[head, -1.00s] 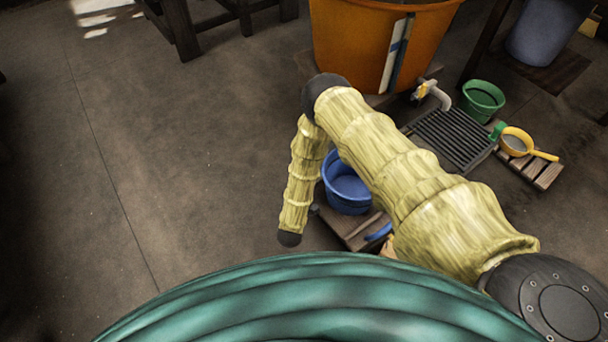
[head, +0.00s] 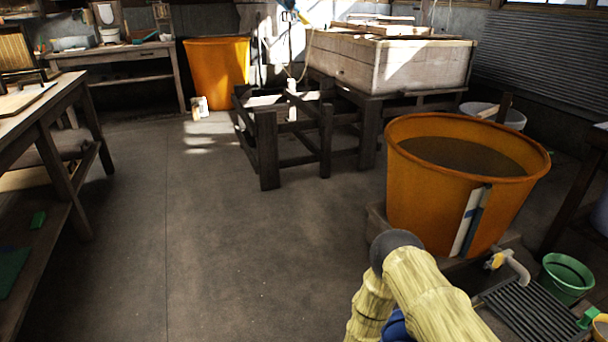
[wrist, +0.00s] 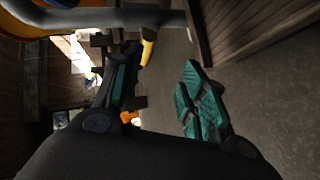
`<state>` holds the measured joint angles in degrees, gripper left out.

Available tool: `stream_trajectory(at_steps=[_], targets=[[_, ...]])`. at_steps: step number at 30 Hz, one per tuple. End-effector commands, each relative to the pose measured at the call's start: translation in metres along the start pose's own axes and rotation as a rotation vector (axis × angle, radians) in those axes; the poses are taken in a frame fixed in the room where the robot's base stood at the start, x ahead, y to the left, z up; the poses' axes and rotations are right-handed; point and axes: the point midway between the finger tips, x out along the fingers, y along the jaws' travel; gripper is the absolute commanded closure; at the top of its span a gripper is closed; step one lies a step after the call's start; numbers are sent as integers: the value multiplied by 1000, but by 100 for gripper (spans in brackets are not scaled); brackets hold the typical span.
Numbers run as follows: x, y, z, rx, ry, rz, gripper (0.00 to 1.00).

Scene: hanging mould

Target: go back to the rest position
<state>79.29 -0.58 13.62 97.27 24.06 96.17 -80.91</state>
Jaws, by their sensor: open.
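My gripper (wrist: 158,95) shows in the wrist view with its two teal-padded fingers spread apart. It is open, and nothing is between the fingers. In the head view only my arm in its yellow sleeve shows at the bottom right; the gripper is out of that picture.
A large orange tub (head: 420,190) of dark liquid stands right of centre, its spigot (head: 508,262) above a black grate (head: 530,310). A green bucket (head: 566,278) is beside it. A wooden vat (head: 390,62) stands behind, a workbench (head: 40,120) at left. The middle floor is clear.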

Motion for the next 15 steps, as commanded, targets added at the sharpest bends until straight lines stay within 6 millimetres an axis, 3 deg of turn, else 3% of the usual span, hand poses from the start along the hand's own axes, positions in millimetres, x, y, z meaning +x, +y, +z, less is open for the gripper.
stream_trajectory(at_steps=[8, 15], targets=[[-59, -12, 41, 315, -40, -416, 58], [-148, -6, 94, 561, -280, -743, 58]])
